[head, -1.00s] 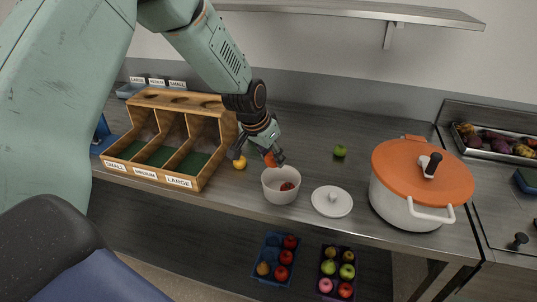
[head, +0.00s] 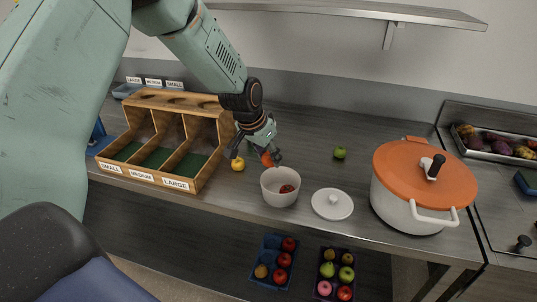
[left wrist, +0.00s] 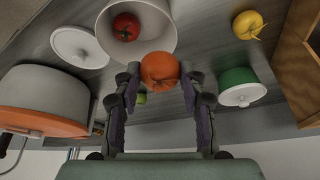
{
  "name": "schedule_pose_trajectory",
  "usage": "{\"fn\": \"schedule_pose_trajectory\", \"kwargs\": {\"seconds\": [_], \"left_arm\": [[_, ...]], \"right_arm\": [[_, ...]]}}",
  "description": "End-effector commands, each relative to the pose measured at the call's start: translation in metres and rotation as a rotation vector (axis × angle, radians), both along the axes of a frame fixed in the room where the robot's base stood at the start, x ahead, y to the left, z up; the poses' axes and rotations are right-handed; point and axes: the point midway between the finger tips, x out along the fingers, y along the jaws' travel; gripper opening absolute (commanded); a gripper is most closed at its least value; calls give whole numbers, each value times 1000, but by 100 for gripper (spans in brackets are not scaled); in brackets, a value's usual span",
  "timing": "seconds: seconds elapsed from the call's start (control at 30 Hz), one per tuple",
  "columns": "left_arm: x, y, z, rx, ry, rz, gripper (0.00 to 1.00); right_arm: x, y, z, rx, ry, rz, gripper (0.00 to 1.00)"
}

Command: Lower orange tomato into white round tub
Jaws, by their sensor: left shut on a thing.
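My left gripper (head: 262,160) is shut on an orange tomato (head: 267,159), just above and behind the rim of the white round tub (head: 279,195). In the left wrist view the orange tomato (left wrist: 160,70) sits between the two fingers (left wrist: 159,88), overlapping the tub's rim (left wrist: 160,45). The tub stands upright and open on the counter, with a red tomato (left wrist: 126,27) inside; it also shows in the head view (head: 286,188). The tub's white lid (head: 332,204) lies on the counter to its right. My right gripper is not in view.
A wooden sorter (head: 178,133) with labelled compartments stands left. A yellow tomato (head: 238,164) lies between it and the tub. A green fruit (head: 340,153) lies behind the lid. A big pot with an orange lid (head: 425,172) stands right. Fruit trays (head: 272,262) sit below the counter.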

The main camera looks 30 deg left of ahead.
Motion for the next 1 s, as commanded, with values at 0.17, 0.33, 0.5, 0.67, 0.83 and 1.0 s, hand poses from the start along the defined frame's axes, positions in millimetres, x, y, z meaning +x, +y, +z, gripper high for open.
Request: {"fn": "schedule_pose_trajectory", "kwargs": {"seconds": [0.17, 0.33, 0.5, 0.67, 0.83, 1.0], "left_arm": [[0, 0, -9, 0, 0, 0, 14], [0, 0, -16, 0, 0, -1, 14], [0, 0, -24, 0, 0, -1, 14], [0, 0, -30, 0, 0, -1, 14], [0, 0, -38, 0, 0, -1, 14], [0, 0, -45, 0, 0, 0, 14]], "right_arm": [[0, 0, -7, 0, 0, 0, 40], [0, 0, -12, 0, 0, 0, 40], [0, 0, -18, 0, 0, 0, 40], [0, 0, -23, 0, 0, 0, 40], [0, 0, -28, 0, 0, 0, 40], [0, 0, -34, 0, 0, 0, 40]]}}
